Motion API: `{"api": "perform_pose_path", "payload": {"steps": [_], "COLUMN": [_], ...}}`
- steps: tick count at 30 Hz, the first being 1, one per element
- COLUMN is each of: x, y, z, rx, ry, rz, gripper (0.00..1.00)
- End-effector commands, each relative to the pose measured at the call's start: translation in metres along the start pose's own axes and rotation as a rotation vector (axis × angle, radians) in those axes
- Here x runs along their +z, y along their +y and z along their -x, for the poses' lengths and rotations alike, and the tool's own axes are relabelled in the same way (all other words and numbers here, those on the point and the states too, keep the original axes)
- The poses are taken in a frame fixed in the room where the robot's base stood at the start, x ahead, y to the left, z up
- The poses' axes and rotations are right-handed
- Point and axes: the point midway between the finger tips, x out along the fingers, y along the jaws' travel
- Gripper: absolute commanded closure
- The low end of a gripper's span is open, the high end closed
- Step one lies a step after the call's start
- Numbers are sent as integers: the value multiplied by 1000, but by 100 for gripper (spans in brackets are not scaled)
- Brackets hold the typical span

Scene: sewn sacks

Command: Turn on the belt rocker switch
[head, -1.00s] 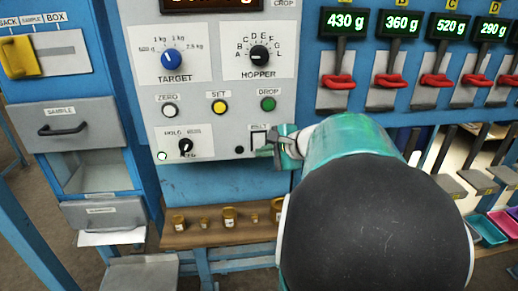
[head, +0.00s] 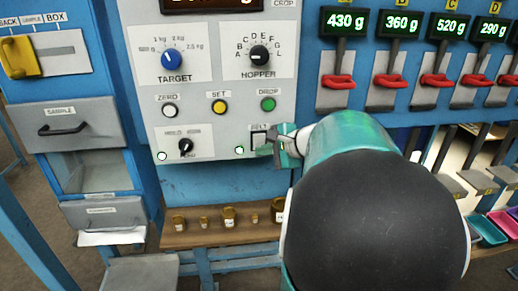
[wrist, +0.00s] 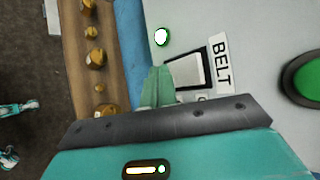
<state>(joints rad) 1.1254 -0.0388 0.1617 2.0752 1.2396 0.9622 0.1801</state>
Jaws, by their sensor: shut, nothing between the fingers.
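The belt rocker switch (wrist: 188,68) is a pale rocker in a dark frame beside the BELT label (wrist: 220,62) in the wrist view. In the head view the switch (head: 259,140) is partly hidden by my gripper (head: 268,150). My gripper (wrist: 158,86) is shut and empty, with its green fingertips at the edge of the switch; I cannot tell whether they touch it. The belt lamp (wrist: 161,37) is lit white with a green rim, and the lamp also shows lit in the head view (head: 239,150).
The HOLD knob (head: 186,146) and a lit lamp (head: 162,156) are left of the switch. The green DROP button (head: 268,104) is above it. A wooden shelf (head: 205,237) with several small brass weights (head: 229,216) lies below. Red levers (head: 338,82) stand to the right.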

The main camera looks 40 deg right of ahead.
Motion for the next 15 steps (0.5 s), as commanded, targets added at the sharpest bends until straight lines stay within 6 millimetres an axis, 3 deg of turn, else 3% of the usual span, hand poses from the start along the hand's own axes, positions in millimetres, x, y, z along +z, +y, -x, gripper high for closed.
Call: {"api": "perform_pose_path", "payload": {"steps": [15], "x": [6], "y": [7], "z": [9], "rx": [0], "ry": [1], "rz": [0], "gripper": [100]}}
